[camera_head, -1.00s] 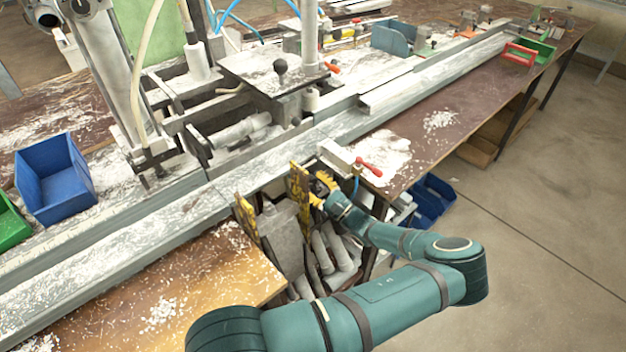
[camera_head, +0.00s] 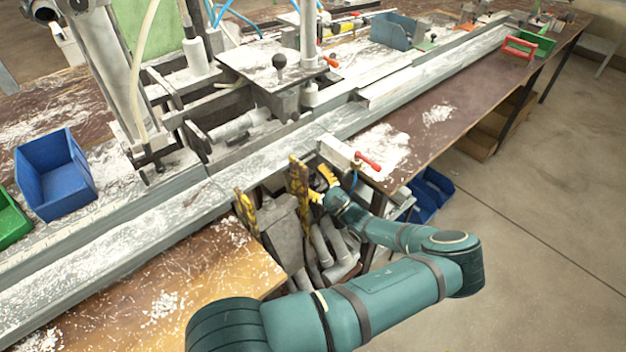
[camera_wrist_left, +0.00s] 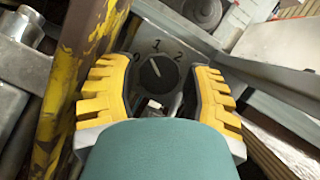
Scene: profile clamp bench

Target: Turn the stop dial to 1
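The stop dial (camera_wrist_left: 158,75) is a dark round knob on a grey plate marked 0, 1 and 2 in the left wrist view. Its white pointer mark is tilted up and left, between 0 and 1. My left gripper (camera_head: 322,187) is open, with its yellow fingers on either side of the dial. A gap shows between knob and fingers; whether they touch anywhere, I cannot tell. In the head view the dial is hidden. My right gripper is not in view.
A worn yellow post (camera_wrist_left: 62,95) stands close beside the left finger. A metal beam (camera_wrist_left: 275,80) runs at the right. In the head view, a clamp with a red handle (camera_head: 368,161) sits above the gripper, and the long profile rail (camera_head: 250,170) crosses the bench.

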